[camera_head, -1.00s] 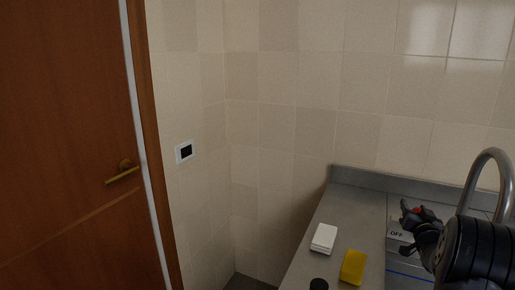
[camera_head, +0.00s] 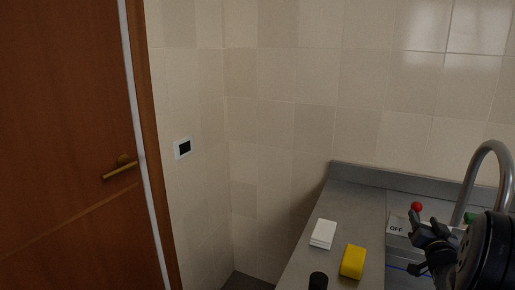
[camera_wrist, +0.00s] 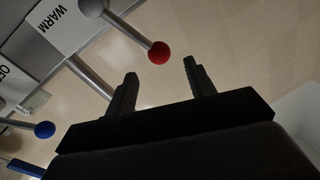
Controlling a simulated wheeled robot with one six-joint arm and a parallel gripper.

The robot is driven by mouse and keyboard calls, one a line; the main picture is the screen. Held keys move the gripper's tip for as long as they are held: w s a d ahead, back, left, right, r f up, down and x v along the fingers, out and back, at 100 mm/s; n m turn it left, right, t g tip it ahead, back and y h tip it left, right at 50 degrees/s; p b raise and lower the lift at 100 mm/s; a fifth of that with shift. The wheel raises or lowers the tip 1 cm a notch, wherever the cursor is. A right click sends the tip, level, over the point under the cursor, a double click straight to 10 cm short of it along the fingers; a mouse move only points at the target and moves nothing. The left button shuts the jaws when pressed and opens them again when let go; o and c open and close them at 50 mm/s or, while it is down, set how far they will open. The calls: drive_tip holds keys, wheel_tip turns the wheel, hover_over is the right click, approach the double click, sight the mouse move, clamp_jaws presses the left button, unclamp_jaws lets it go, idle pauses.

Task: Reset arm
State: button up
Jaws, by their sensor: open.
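My gripper (camera_head: 422,246) is at the lower right of the head view, above the metal counter by the tap. In the wrist view its two dark fingers (camera_wrist: 159,88) stand apart with nothing between them. A red-knobbed lever (camera_wrist: 158,52) shows beyond the fingers, apart from them; its red knob (camera_head: 416,206) also shows in the head view just above the gripper. A blue-knobbed lever (camera_wrist: 44,130) is at the lower left of the wrist view. My arm hides part of the sink area.
A white box (camera_head: 323,234), a yellow block (camera_head: 353,261) and a black round object (camera_head: 318,281) stand on the counter (camera_head: 352,192). A curved tap (camera_head: 486,160) rises at right. A "WARM" label (camera_wrist: 62,22) shows. A wooden door (camera_head: 70,140) is at left.

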sight(415, 203)
drive_tip(key=p+x, duration=0.1)
drive_tip(key=x, duration=0.8)
drive_tip(key=shift+p, duration=0.35)
drive_tip(key=shift+w+a+f+n, duration=0.35)
drive_tip(key=shift+w+a+n, duration=0.15)
drive_tip(key=shift+n, duration=0.3)
drive_tip(key=shift+r, duration=0.1)
